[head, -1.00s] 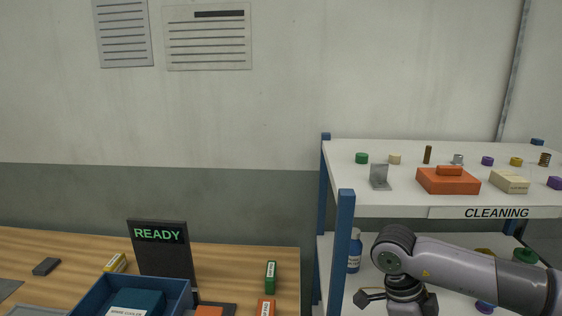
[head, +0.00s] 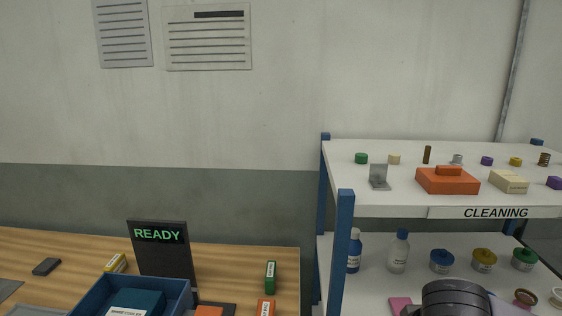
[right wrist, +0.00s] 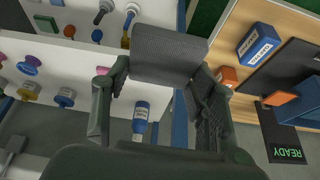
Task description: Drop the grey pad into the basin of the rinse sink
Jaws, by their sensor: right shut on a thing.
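The grey pad (right wrist: 168,52) is a dark, textured block between the two fingers of my right gripper (right wrist: 163,76) in the right wrist view. The gripper is shut on it, and the pad is clear of the shelf and worktop in that view. In the head view only part of my right arm shows at the bottom right; the pad and right gripper are out of that frame. My left gripper is in neither view. The rinse sink and its basin are not visible.
A white shelf unit marked CLEANING (head: 495,213) with blue posts (head: 341,250) holds bottles, small jars and an orange box (head: 448,181). A wooden worktop (head: 60,255) at left carries a blue bin (head: 176,297) and a READY display (head: 160,250).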

